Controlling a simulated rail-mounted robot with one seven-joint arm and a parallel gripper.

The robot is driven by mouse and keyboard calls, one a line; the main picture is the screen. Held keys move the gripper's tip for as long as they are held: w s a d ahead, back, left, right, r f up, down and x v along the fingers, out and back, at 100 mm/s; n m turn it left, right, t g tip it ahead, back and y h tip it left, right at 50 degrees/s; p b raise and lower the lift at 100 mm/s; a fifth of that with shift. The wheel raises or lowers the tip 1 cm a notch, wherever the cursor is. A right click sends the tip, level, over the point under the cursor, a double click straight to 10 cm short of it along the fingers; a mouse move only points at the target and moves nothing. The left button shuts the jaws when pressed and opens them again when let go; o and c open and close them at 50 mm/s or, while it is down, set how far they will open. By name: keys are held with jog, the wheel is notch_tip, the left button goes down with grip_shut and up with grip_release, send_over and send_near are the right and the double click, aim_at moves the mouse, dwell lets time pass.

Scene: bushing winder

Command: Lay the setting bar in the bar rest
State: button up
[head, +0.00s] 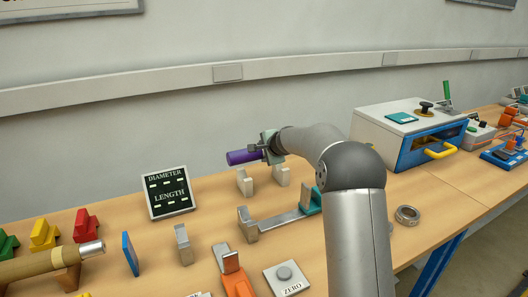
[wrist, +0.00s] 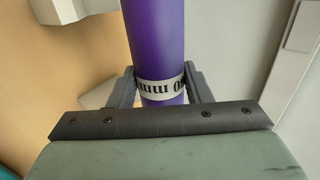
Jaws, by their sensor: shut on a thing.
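The setting bar (head: 243,157) is a purple cylinder with a pale printed band, seen close in the wrist view (wrist: 155,40). My gripper (head: 270,148) is shut on it; in the wrist view its dark fingers (wrist: 161,87) press both sides at the band. The bar is held roughly level above two pale notched posts (head: 244,181), (head: 281,175), which look like the bar rest. A gap shows between bar and posts in the head view. Pale blocks, probably these posts, show at the left of the wrist view (wrist: 60,10). The bar's far end is hidden by my gripper.
A DIAMETER/LENGTH display (head: 168,192) stands left of the posts. A gauge with a flat metal bar (head: 280,222) lies in front. A ZERO button (head: 286,278) is nearer. A white-and-blue box (head: 410,135) stands right, a metal ring (head: 407,215) before it. The wall is behind.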

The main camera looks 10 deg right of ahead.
jog(key=shift+f+b, duration=2.45)
jog(key=shift+f, duration=0.45)
jog(key=shift+f+b, duration=0.35)
jog(key=shift+f, duration=0.05)
jog(key=o, duration=1.5)
jog(key=shift+f, duration=0.1)
jog(key=b+v, duration=0.2)
jog(key=v, duration=1.5)
jog(key=shift+s+d, duration=0.1)
jog(key=shift+s, duration=0.1)
